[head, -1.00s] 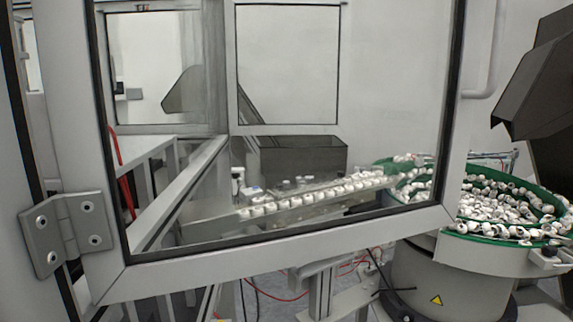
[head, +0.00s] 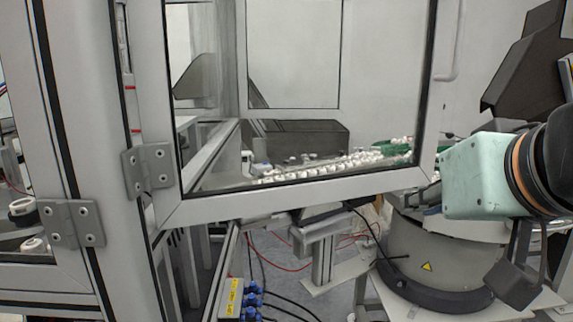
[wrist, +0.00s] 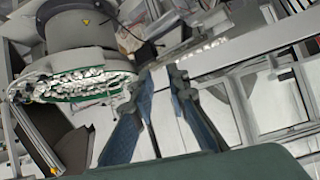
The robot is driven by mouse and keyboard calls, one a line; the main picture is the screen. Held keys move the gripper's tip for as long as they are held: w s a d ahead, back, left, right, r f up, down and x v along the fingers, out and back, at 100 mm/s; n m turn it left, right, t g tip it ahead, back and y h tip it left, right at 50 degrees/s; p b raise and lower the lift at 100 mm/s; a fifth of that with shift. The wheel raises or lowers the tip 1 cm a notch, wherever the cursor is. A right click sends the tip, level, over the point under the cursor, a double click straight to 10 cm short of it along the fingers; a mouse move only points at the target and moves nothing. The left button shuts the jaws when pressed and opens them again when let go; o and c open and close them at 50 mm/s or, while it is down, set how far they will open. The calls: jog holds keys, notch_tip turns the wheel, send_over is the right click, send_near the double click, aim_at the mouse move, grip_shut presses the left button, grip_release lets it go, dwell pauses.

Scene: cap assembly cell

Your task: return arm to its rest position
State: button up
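My arm shows at the right of the head view, with a pale green block, an orange ring and a dark link. It is in front of the bowl feeder and outside the glazed enclosure. In the wrist view my gripper (wrist: 162,73) has two blue-padded fingers with a clear gap between their tips. I see nothing held between them; a light frame surface shows behind the gap. In the head view the fingers are too small and dark to make out well.
The glazed door frame (head: 300,196) stands close ahead. The feeder bowl with white caps (wrist: 85,84) lies left of my fingers in the wrist view; its grey base (head: 440,255) stands below my arm. A dark hopper (head: 525,70) hangs above. Blue connectors (head: 252,300) are low in front.

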jog(key=s+a+f+g, duration=0.2)
jog(key=f+g, duration=0.1)
jog(key=f, duration=0.8)
jog(key=s+a+f+g, duration=0.2)
jog(key=a+f+g, duration=0.1)
jog(key=f, duration=0.9)
notch_tip(320, 180, up, 14)
jog(key=p, duration=1.4)
jog(key=shift+d+r+n, duration=0.2)
jog(key=shift+r+n, duration=0.05)
jog(key=shift+n, duration=0.05)
